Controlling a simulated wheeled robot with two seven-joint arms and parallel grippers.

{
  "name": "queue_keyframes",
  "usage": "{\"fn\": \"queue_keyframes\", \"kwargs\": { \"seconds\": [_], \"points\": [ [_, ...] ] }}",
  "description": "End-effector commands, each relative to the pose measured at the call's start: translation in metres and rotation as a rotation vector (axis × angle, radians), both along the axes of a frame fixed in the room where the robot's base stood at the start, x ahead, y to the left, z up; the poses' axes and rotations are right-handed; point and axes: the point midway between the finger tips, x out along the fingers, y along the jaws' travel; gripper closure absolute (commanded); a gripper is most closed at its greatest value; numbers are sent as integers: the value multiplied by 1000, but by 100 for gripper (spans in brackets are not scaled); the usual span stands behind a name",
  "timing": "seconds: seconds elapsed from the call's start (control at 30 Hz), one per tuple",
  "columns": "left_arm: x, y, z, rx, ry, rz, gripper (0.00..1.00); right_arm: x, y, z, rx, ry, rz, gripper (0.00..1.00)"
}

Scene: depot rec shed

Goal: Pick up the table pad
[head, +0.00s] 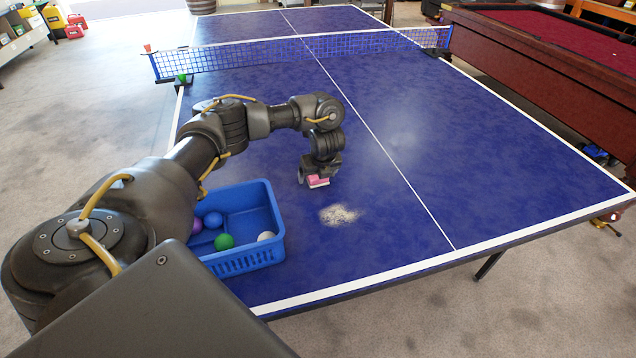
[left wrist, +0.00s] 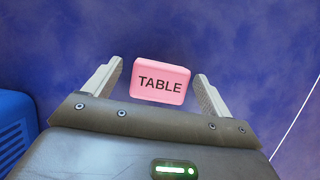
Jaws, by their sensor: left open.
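The table pad (left wrist: 160,81) is a small pink block marked "TABLE" in dark letters. In the left wrist view it sits between the two spread fingers of my left gripper (left wrist: 157,88), with a gap on each side. In the head view the pad (head: 318,181) shows as a pink patch under the gripper (head: 318,178), partly hidden by it, over the blue table tennis table (head: 400,200). My left gripper is open and points down at the pad. My right gripper is not in view.
A blue basket (head: 273,255) with several coloured balls stands left of the pad; its side also shows in the left wrist view (left wrist: 14,128). A pale speckled patch (head: 339,215) lies on the table near the pad. The net (head: 300,50) crosses farther back. The table's right half is clear.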

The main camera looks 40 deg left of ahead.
Motion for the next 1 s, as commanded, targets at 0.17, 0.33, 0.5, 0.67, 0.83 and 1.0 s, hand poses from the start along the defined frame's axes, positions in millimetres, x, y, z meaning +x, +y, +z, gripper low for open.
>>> {"fn": "queue_keyframes", "kwargs": {
  "seconds": [0.17, 0.33, 0.5, 0.67, 0.83, 1.0],
  "points": [
    [1, 1, -2, -1, -2, -1, 16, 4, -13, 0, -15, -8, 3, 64],
    [1, 1, -2, -1, -2, -1, 26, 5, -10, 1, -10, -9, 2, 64],
    [1, 1, -2, -1, -2, -1, 48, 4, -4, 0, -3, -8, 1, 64],
    [1, 1, -2, 0, -2, -1, 64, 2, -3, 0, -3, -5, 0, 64],
    [1, 1, -1, 0, -2, -1, 64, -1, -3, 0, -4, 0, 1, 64],
    [2, 1, 6, 0, -3, -1, 65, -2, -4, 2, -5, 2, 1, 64]
  ]
}}
